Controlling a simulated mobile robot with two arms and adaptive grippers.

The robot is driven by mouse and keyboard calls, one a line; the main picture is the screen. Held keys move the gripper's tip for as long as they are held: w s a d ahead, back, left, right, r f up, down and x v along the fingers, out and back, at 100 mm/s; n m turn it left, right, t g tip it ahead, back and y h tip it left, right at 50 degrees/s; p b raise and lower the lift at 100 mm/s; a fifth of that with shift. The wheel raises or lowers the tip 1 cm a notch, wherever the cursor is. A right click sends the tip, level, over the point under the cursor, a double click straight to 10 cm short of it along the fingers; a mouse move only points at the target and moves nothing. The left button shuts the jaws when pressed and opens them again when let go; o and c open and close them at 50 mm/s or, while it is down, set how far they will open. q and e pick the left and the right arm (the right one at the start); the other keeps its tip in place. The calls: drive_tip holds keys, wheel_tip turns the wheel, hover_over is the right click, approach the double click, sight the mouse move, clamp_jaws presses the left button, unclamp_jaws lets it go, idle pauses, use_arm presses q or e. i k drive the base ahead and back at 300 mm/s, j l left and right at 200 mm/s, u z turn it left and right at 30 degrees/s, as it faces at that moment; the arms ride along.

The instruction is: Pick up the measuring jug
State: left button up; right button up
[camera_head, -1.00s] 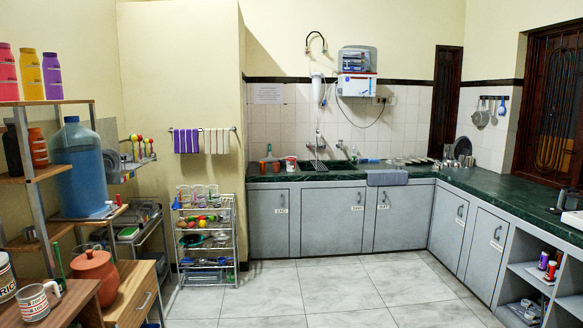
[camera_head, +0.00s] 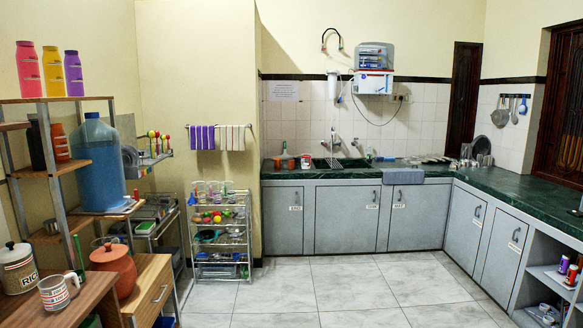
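A white jug-like cup with red markings and a handle (camera_head: 57,292), which looks like the measuring jug, stands upright on a brown wooden tabletop (camera_head: 28,312) at the lower left. It is beside a lidded rice canister (camera_head: 18,270) and a reddish clay pot with a lid (camera_head: 113,268). Neither of my grippers shows in the head view, and nothing touches the jug.
A wooden shelf rack (camera_head: 57,170) with a large blue water bottle (camera_head: 98,165) stands behind the table. A wire trolley (camera_head: 220,235) stands at the wall. A green counter (camera_head: 420,175) with grey cupboards lines the back and right. The tiled floor (camera_head: 360,285) is clear.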

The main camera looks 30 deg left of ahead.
sight(305, 159)
drive_tip(key=i+j+u, duration=0.25)
drive_tip(key=i, duration=0.15)
drive_tip(key=i+j+u, duration=0.1)
drive_tip(key=i+u, duration=0.5)
drive_tip(key=i, duration=2.8)
drive_tip(key=i+j+z, duration=0.1)
drive_tip(key=i, duration=0.65)
drive_tip(key=i+j, duration=0.1)
drive_tip(key=i, duration=0.6)
drive_tip(key=z, duration=0.05)
